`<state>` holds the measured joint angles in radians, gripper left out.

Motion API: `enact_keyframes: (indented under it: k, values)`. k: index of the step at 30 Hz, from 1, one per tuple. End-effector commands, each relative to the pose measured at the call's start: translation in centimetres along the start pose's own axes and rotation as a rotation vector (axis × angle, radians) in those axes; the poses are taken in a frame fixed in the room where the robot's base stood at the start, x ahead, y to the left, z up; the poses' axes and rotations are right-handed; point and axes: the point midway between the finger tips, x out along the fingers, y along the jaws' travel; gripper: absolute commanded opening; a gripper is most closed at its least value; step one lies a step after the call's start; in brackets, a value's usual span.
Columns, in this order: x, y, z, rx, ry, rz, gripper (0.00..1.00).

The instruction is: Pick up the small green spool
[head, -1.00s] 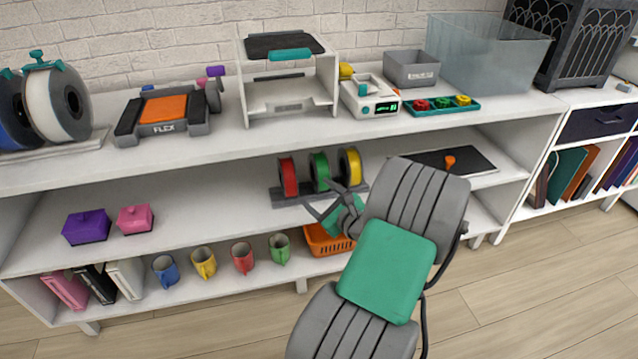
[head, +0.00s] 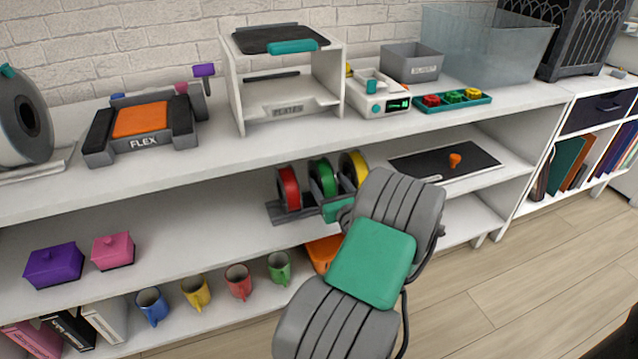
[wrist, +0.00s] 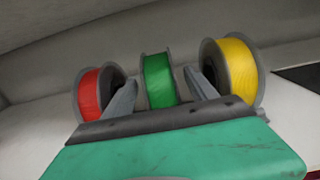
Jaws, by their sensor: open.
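The small green spool (head: 322,178) stands upright between a red spool (head: 288,187) and a yellow spool (head: 354,168) on the middle shelf. In the wrist view the green spool (wrist: 159,80) is straight ahead, with the red spool (wrist: 97,92) on the left and the yellow spool (wrist: 236,70) on the right. My gripper (wrist: 161,80) is open, one finger on each side of the green spool and pointing into the gaps beside its neighbours. I cannot tell how far the fingers reach along it. In the head view my arm hides part of the gripper.
The spools stand in a dark rack (head: 285,213). The top shelf board (head: 210,160) runs above them. A black mat (head: 425,165) with an orange item lies to the right. An orange basket (head: 322,252) and several mugs (head: 238,282) are below.

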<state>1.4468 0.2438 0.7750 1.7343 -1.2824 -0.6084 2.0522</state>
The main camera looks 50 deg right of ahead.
Motion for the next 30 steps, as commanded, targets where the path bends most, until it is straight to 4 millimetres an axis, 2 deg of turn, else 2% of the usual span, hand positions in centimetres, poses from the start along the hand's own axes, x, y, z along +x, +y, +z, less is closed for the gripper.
enact_keyframes:
  k: [3, 6, 13, 30]
  values:
    - [2.3, 0.1, -0.2, -0.004, -0.001, 0.005, 0.66]
    - [3.4, 0.1, -0.1, -0.002, 0.000, 0.004, 0.66]
    - [3.5, 0.1, 0.1, -0.001, 0.001, 0.004, 0.66]
    - [3.5, 0.2, 0.1, -0.002, 0.001, 0.005, 0.19]
